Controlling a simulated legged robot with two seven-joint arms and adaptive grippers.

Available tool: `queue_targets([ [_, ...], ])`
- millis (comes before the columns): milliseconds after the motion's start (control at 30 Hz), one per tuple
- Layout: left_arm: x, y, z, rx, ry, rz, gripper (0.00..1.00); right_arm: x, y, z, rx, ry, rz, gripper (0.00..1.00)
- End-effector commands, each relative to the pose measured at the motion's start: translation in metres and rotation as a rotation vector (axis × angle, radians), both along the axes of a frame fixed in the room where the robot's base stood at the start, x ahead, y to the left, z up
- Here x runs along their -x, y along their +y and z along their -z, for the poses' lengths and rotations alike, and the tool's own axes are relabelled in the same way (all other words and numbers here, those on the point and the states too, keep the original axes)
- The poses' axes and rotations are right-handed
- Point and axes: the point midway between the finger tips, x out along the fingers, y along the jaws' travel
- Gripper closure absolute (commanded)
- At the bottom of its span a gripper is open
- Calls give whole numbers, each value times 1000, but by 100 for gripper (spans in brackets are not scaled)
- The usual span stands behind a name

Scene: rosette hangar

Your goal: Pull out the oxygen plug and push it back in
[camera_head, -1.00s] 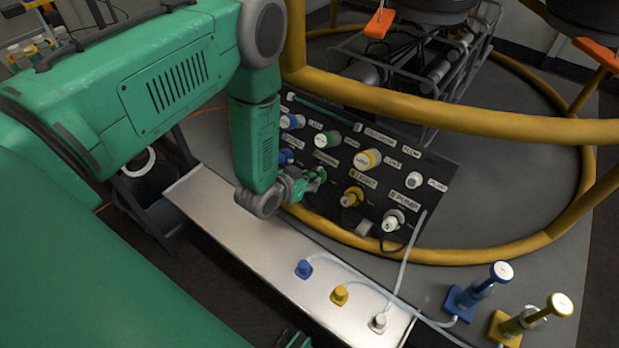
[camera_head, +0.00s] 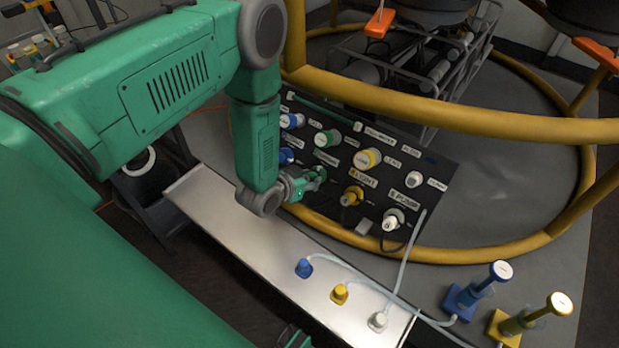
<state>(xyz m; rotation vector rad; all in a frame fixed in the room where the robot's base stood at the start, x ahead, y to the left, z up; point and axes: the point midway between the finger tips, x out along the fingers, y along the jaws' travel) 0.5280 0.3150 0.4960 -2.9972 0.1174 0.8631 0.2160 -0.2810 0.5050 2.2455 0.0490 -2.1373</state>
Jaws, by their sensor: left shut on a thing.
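A dark panel (camera_head: 437,170) stands tilted inside the yellow ring frame, with rows of coloured sockets and plugs. My left gripper (camera_head: 312,181) is at the panel's lower row, shut on a green plug (camera_head: 318,174), which I take for the oxygen plug. My fingers partly hide the plug, and its label is too small to read. I cannot tell whether the plug is fully seated. Above it is a green round socket (camera_head: 327,138). A small green piece at the bottom edge looks like part of my right arm; its jaws cannot be made out.
Blue (camera_head: 286,156), yellow (camera_head: 352,196) and white (camera_head: 391,222) plugs sit beside it on the panel. A pale bench (camera_head: 255,245) in front carries blue, yellow and white connectors with hoses. Blue and yellow hand pumps stand at the lower right. The yellow rail (camera_head: 450,115) passes above the panel.

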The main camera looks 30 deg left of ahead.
Motion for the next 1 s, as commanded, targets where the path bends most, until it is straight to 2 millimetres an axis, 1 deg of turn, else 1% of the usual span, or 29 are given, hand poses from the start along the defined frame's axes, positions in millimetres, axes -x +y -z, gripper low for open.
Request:
queue_targets([
  [200,-4,-1,3,0,0,0,100,0,0,3,0,0,0,60],
  [933,-6,-1,3,0,-1,0,100,0,0,2,0,0,0,60],
  [967,-6,-1,3,0,-1,0,72,0,0,2,0,0,0,60],
  [1000,-6,-1,3,0,-1,0,58,0,0,2,0,0,0,60],
])
